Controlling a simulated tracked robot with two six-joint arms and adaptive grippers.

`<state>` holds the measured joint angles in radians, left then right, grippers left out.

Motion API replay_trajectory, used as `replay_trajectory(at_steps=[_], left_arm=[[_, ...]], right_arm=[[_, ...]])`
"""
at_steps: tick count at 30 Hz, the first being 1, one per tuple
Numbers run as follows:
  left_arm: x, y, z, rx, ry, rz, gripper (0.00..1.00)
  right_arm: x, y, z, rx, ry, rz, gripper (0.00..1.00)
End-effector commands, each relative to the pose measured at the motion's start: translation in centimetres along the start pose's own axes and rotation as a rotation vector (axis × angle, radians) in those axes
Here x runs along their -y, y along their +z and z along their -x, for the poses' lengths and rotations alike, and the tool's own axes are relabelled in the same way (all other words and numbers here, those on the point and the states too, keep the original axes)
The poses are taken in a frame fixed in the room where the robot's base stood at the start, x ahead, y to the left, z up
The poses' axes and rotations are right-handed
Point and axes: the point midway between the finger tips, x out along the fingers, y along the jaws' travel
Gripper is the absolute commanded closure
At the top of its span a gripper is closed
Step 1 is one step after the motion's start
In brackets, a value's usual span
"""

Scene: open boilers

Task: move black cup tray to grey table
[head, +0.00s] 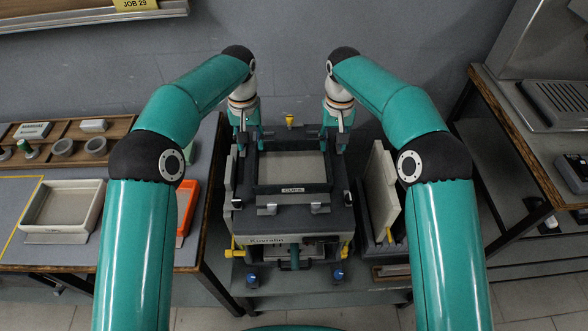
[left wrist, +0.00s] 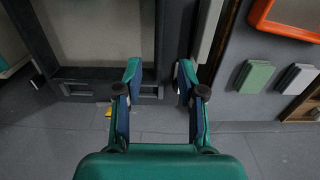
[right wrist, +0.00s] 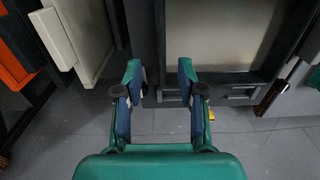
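The black cup tray (head: 292,189), marked CUPS on its front wall, sits level on top of the boiler (head: 297,241). Its inside is pale and looks empty. My left gripper (head: 247,138) points down by the tray's far left corner, and my right gripper (head: 339,140) by its far right corner. In the left wrist view my left gripper's fingers (left wrist: 158,75) are apart. In the right wrist view my right gripper's fingers (right wrist: 159,75) are apart too. Whether either touches the tray is unclear. The grey table (head: 85,256) stands at the left.
A white tray (head: 65,207), an orange tray (head: 187,208) and a brown wooden tray (head: 65,146) with small parts stand on the left table. A cream panel (head: 382,190) stands upright right of the boiler. A bench (head: 552,165) is at the far right.

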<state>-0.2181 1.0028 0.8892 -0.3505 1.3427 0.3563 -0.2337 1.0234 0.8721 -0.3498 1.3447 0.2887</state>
Motion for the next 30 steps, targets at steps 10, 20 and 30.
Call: replay_trajectory(at_steps=[10, 20, 30], left_arm=[[0.1, 0.1, -6.8, 0.003, -0.001, 0.000, 0.60], [0.0, 0.0, -10.0, 0.001, 0.000, -0.001, 0.60], [-0.1, 0.0, -10.1, 0.000, 0.000, -0.001, 0.62]], right_arm=[[0.0, 0.1, -6.8, 0.003, 0.000, 0.000, 0.60], [0.0, 0.0, -9.9, 0.001, 0.000, 0.000, 0.60], [0.0, 0.0, -10.2, 0.001, 0.000, -0.001, 0.62]])
